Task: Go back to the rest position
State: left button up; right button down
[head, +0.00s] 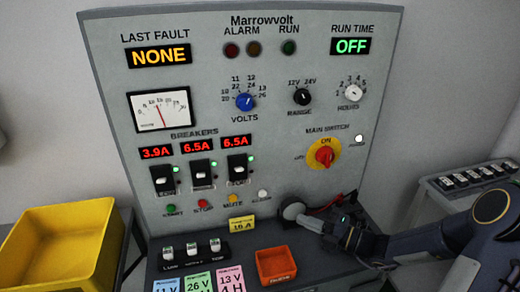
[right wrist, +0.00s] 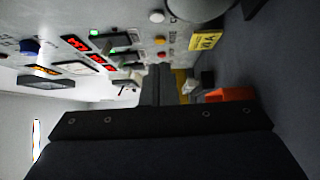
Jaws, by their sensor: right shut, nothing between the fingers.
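My right gripper (head: 318,224) reaches in from the right, low in front of the panel, with its dark fingers shut and empty. Its tip is close to a round grey knob-like part (head: 293,211); I cannot tell whether they touch. In the right wrist view the shut fingers (right wrist: 160,75) point toward the panel, which appears turned sideways. The grey round part (right wrist: 202,8) shows at the top there. My left gripper is in neither view.
The Marrowvolt panel (head: 200,90) stands upright ahead, its red main switch (head: 325,153) above my right gripper. An orange tray (head: 277,267) and several coloured cards lie on the ledge. A yellow bin (head: 60,250) stands left; a side rack (head: 470,180) stands right.

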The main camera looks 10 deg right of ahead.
jog(key=s+a+r+n+g+h, duration=0.1)
jog(key=s+a+r+n+g, duration=0.25)
jog(key=s+n, duration=0.5)
jog(key=s+a+r+n+g, duration=0.3)
jog(key=s+a+n+g, duration=0.15)
jog(key=n, duration=0.75)
jog(key=s+d+n+h, duration=0.2)
jog(key=s+n+h, duration=0.2)
jog(key=n, duration=0.7)
jog(key=s+d+n+t+h, duration=0.1)
jog(key=s+d+n+h, duration=0.2)
jog(key=s+n, duration=0.5)
jog(key=shift+s+f+n+t+h, duration=0.35)
jog(key=shift+n+h, duration=0.45)
jog(key=shift+n, duration=0.85)
jog(key=c, duration=2.1)
grip_release()
jog(key=shift+r, duration=0.1)
jog(key=shift+c, duration=0.2)
